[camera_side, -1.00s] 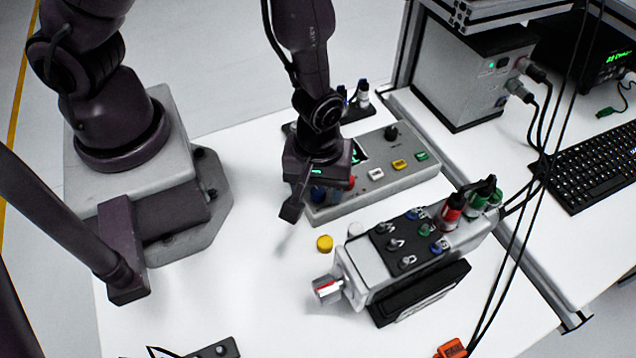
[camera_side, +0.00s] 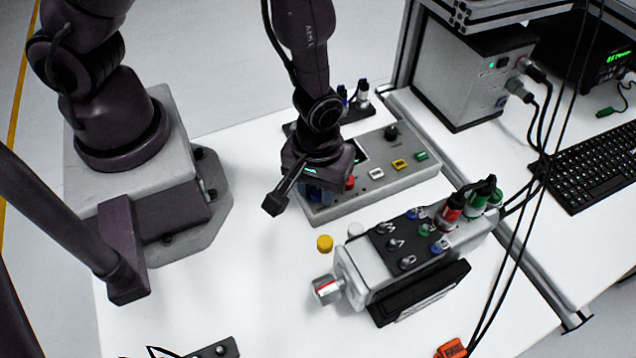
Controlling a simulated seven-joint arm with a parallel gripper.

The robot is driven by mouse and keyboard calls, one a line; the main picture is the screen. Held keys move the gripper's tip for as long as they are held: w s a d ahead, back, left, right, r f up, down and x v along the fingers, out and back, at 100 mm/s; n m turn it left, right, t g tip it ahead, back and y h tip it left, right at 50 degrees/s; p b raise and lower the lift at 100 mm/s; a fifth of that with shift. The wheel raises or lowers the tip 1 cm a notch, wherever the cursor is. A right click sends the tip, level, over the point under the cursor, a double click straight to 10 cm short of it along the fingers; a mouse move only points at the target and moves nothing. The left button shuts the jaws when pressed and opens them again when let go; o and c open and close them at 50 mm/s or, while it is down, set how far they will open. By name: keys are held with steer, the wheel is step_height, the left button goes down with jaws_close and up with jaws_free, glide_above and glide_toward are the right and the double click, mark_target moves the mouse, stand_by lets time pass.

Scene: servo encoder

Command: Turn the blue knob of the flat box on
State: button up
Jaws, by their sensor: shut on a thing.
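The flat box (camera_side: 352,204) is a long grey panel lying on the white table in the middle of the side view. Its blue knob (camera_side: 315,195) is at the near left end and shows only in part under my gripper. My gripper (camera_side: 312,190) points down over that end and is shut on the blue knob. The fingertips are mostly hidden by the hand, so the exact grip and the knob's pointer cannot be seen. A dark arm-like part of the hand sticks out to the lower left.
A red button (camera_side: 350,182) is close beside my gripper. White, yellow and green buttons and a black knob (camera_side: 391,132) sit farther right. A grey connector box (camera_side: 365,272) stands in front, near a loose yellow cap (camera_side: 325,243).

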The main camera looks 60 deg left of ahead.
mark_target(318, 191)
steer(key=m, duration=0.4)
steer(key=shift+m, duration=0.3)
steer(key=m, duration=0.4)
steer(key=shift+m, duration=0.4)
steer(key=o, duration=0.9)
steer(key=shift+o, duration=0.2)
steer(key=shift+r, duration=0.1)
step_height(318, 191, up, 13)
